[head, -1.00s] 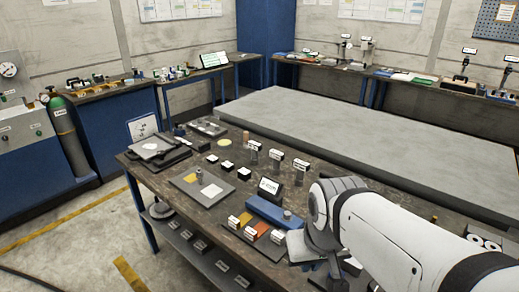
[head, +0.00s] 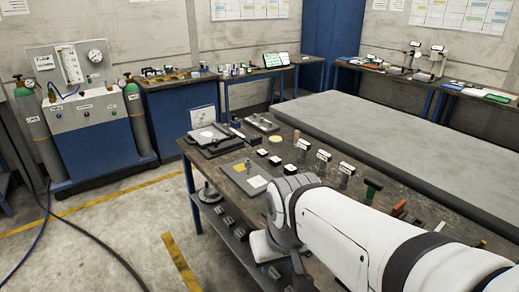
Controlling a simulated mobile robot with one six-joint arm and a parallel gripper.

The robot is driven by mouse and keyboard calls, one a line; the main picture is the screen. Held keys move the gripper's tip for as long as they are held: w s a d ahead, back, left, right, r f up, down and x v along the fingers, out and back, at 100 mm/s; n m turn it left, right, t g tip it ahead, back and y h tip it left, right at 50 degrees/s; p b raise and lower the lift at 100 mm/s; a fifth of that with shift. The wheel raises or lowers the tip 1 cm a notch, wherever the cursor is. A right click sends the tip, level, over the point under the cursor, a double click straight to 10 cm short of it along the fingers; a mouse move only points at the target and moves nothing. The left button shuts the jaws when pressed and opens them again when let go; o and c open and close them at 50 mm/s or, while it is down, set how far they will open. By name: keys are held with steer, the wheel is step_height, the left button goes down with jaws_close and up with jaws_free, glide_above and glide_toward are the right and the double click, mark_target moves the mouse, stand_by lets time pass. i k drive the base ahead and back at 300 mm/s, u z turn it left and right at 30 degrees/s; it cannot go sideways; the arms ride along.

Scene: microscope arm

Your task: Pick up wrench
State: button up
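I cannot make out a wrench in the head view. Small items on the workbench (head: 222,165) are too small to name, and my white arm hides the near right part of its top. My gripper (head: 300,270) is at the lower middle, below the arm's wrist, over the near edge of the bench. Its fingers are dark and partly hidden, so I cannot tell whether it is open or shut or holds anything.
A large grey slab (head: 390,140) lies behind. Gas cylinders (head: 137,115) stand left.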

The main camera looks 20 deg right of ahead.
mark_target(324, 157)
steer(key=u, duration=1.45)
steer(key=i, duration=2.1)
steer(key=z, duration=3.2)
steer(key=i, duration=1)
steer(key=z, duration=0.05)
